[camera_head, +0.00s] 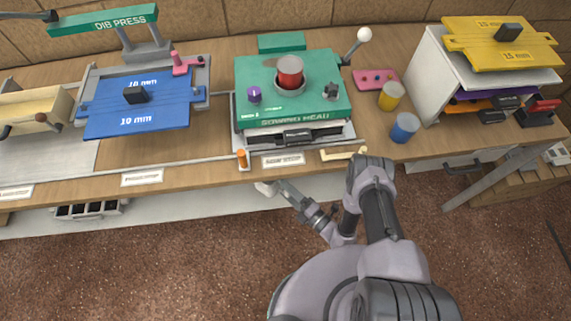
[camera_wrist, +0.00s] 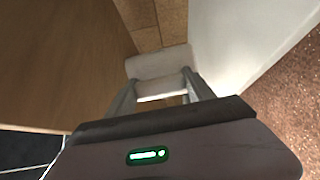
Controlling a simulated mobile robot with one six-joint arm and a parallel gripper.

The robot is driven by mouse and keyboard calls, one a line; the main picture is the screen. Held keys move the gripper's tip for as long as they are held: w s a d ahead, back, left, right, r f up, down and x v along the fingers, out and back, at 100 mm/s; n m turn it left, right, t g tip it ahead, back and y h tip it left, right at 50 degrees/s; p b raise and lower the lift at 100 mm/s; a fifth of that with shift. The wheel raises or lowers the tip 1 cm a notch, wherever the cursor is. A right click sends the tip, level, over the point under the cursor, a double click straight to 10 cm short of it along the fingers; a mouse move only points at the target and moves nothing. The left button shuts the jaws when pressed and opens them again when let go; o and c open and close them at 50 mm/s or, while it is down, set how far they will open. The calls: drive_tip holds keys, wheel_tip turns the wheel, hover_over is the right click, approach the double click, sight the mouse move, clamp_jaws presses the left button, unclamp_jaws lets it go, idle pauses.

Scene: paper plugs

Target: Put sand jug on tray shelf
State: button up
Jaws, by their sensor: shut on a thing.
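My gripper (camera_head: 278,187) is low at the bench's front edge in the head view. In the wrist view its two fingers (camera_wrist: 160,98) are shut on a pale, off-white thing, seemingly the sand jug (camera_wrist: 160,66). Only a small pale part of this jug (camera_head: 264,188) shows in the head view, just below the bench edge. Its full shape and any handle are hidden. A long whitish ledge (camera_head: 190,208) runs under the bench front; I cannot tell whether it is the tray shelf.
The wooden bench (camera_head: 215,165) carries a green machine (camera_head: 325,75), a blue plate (camera_head: 160,115), a yellow can (camera_head: 391,96) and a blue can (camera_head: 404,127). A white cabinet (camera_head: 430,75) stands at right. A grey slotted box (camera_head: 88,209) sits low at left. A pale wall (camera_wrist: 265,45) is close in the wrist view.

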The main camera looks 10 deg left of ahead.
drive_tip(key=w+d+b, duration=0.1)
drive_tip(key=w+d, duration=0.1)
drive_tip(key=d, duration=0.1)
drive_tip(key=w+d+f+b, duration=0.1)
drive_tip(key=w+d, duration=0.1)
drive_tip(key=d, duration=0.2)
drive_tip(key=w+d+b, duration=0.2)
drive_tip(key=w+d, duration=0.1)
drive_tip(key=shift+w+d+f, duration=0.1)
drive_tip(key=shift+d+f, duration=0.15)
drive_tip(key=shift+d, duration=0.1)
drive_tip(key=shift+w+d+f, duration=0.1)
drive_tip(key=shift+d+f, duration=0.05)
drive_tip(key=shift+f, duration=0.15)
wheel_tip(320, 180, down, 3)
drive_tip(key=shift+b, duration=1.2)
drive_tip(key=shift+r, duration=0.15)
drive_tip(key=o, duration=1.4)
drive_tip(key=shift+c, duration=0.2)
